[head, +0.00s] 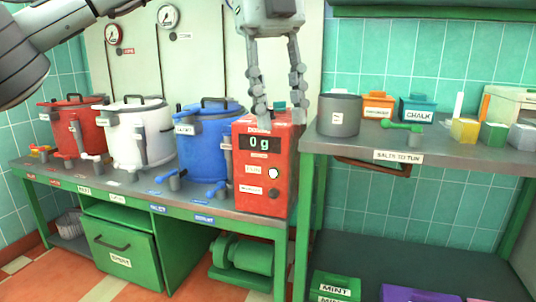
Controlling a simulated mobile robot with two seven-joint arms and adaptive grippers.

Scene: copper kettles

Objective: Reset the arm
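My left gripper (281,114) hangs downward from the top of the head view, at the end of my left arm, which comes in from the upper left. Its two long grey fingers are spread apart with nothing held between them. The fingertips overlap the top of the red dosing machine (264,172), whose display reads 0 g. A small teal part shows on top of the machine between the fingers. I cannot tell whether the fingertips touch the machine. My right gripper is not in view.
Red (74,130), white (124,140) and blue (207,148) kettles stand along the left bench (60,175). A grey pot (339,114), an orange box (378,104) and a chalk box (417,108) stand on the right bench (460,155). A green motor (243,258) sits below.

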